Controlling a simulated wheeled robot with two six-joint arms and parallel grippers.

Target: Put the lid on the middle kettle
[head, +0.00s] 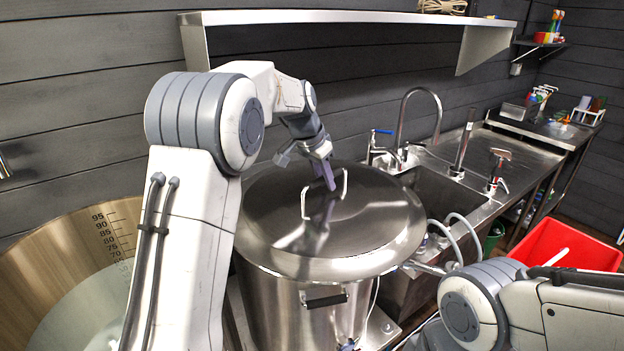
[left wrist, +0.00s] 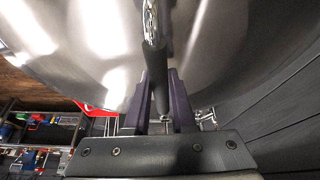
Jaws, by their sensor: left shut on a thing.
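The steel lid (head: 275,215) lies over the mouth of the middle kettle (head: 275,300) in the head view, covering its top. Its edge comes close to the kettle's rim and overhangs a little at the right. I cannot tell whether it rests fully on the rim. My left gripper (head: 327,181) reaches down from above and is shut on the lid's bar handle (head: 305,205). In the left wrist view the purple fingers (left wrist: 162,95) stand on either side of the handle (left wrist: 154,62), with the shiny lid (left wrist: 220,40) behind. My right gripper is out of the head view.
An open kettle (head: 45,265) with volume marks and liquid stands at the left. A sink with a tall tap (head: 437,115) and hoses is close to the right. A red bin (head: 565,245) stands at the far right. A wall shelf (head: 350,17) hangs above.

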